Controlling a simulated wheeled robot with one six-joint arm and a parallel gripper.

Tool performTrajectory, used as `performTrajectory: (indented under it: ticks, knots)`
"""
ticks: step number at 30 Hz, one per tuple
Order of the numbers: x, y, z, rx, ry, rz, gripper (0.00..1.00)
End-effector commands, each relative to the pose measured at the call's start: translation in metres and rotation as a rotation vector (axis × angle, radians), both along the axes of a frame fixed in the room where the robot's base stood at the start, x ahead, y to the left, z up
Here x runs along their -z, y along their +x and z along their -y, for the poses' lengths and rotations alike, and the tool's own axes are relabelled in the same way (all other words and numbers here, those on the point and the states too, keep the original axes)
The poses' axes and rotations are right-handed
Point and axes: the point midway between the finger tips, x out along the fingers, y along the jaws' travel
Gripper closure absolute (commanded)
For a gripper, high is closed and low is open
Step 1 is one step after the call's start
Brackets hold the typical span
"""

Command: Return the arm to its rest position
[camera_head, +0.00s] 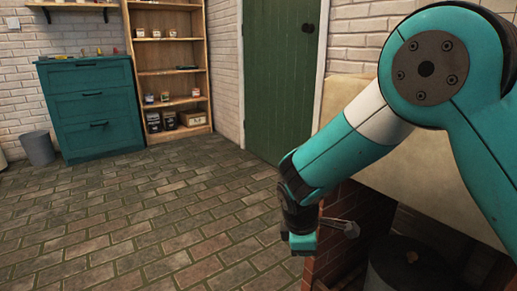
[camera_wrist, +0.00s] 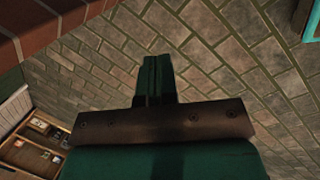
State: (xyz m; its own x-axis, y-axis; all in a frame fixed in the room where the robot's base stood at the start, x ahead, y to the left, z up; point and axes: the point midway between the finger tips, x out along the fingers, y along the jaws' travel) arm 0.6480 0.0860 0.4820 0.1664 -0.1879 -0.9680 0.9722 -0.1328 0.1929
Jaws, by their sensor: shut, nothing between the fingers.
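My gripper (camera_wrist: 154,75) shows in the wrist view with its two green fingers together, shut and empty, above the brick floor (camera_wrist: 215,65). In the head view my teal arm comes in from the right, bends at a large round joint, and reaches down to the left. Its lower end hangs beside the brick-sided structure (camera_head: 341,225); the fingers cannot be made out clearly there.
The brick structure's edge (camera_wrist: 70,17) is close at the wrist view's upper left. A teal drawer cabinet (camera_head: 92,108), grey bin (camera_head: 38,148), wooden shelf (camera_head: 143,70) and green door (camera_head: 281,75) stand farther back. The floor (camera_head: 160,220) at left is clear.

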Motion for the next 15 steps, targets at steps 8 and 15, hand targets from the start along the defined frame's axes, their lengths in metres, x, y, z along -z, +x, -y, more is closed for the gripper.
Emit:
performTrajectory:
  ticks: [8, 15]
  knots:
    - [-0.15, -0.1, 0.027, 0.411, 0.346, -0.073, 1.0]
    - [-0.211, -0.185, 0.037, 0.638, 0.508, -0.158, 1.0]
